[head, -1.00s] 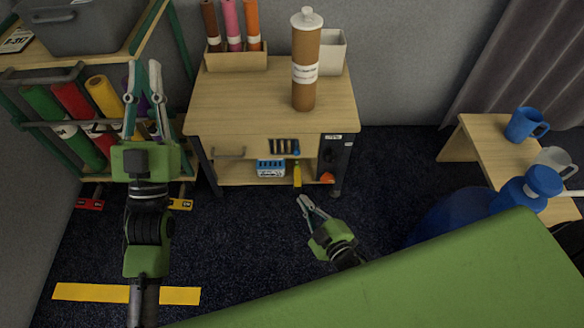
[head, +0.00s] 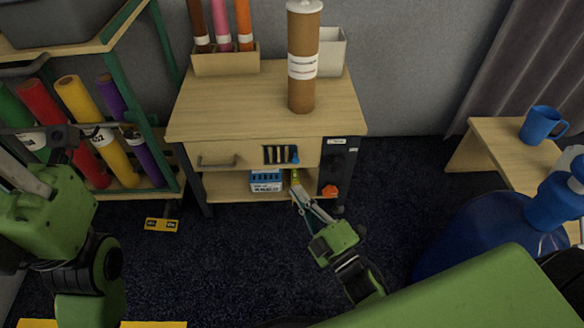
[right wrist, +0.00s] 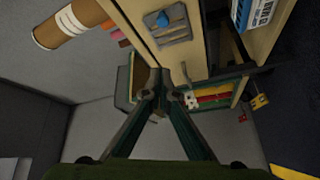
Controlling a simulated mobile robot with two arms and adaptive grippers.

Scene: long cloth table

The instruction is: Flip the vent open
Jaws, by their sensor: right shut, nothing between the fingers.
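The vent (head: 275,155) is a small slatted panel with dark slots, set in the front of the wooden cabinet. A blue knob (head: 295,157) sits at its right end. The vent (right wrist: 173,28) and blue knob (right wrist: 163,18) also show in the right wrist view. My right gripper (head: 297,190) is shut and empty, just below the vent and apart from the knob. Its closed fingertips (right wrist: 168,75) point towards the cabinet front in the right wrist view. My left gripper (head: 55,165) is at the left edge; its fingers are not clear.
The cabinet top (head: 230,105) carries a brown tube (head: 303,85). A blue box (head: 265,181) and a yellow item (head: 295,177) are below the vent. A rack of coloured rolls (head: 100,140) stands left. A low table (head: 500,145) with a blue mug (head: 541,124) stands right.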

